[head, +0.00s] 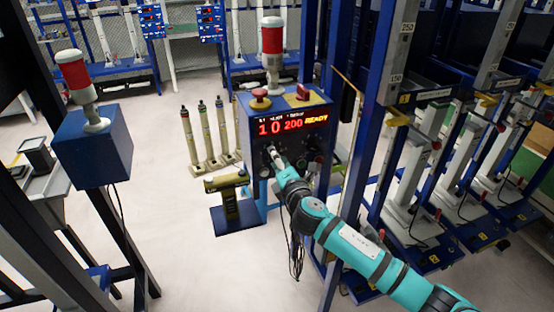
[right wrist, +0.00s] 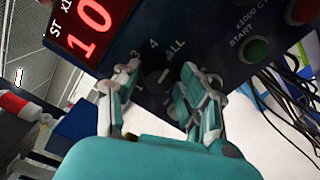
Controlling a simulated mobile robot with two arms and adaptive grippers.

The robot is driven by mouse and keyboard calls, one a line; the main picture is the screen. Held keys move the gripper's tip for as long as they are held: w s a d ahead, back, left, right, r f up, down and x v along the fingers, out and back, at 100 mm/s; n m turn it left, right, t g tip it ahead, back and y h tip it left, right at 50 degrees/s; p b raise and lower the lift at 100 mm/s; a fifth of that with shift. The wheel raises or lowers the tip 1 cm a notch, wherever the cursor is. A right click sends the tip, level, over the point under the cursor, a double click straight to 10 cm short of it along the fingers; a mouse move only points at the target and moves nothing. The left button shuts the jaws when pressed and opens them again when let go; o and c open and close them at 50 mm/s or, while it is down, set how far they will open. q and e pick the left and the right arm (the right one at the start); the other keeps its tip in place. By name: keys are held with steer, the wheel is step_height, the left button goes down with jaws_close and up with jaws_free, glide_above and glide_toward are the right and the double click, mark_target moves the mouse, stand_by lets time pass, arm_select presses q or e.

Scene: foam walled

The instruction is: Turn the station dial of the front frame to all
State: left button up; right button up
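The station dial (right wrist: 158,76) is a small dark knob with a light mark, on the dark blue control box of the front frame. The labels 3, 4 and ALL show around it in the right wrist view. The mark seems to lean towards the ALL side, but it is too small to be sure. My right gripper (right wrist: 163,80) is open, with one finger on each side of the dial and a gap to it. In the head view the right gripper (head: 272,152) is at the box's face and hides the dial. My left gripper is not in view.
The control box (head: 313,165) has a red display reading 10, 200 and READY, and a red-and-white lamp (head: 272,40) on top. A green START button (right wrist: 257,48) is right of the dial. Cables (right wrist: 285,95) hang beside the box. Blue posts (head: 385,110) stand close right of it.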

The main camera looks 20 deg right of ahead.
steer(key=shift+o, duration=0.6)
steer(key=s, duration=1.2)
steer(key=shift+d, duration=0.2)
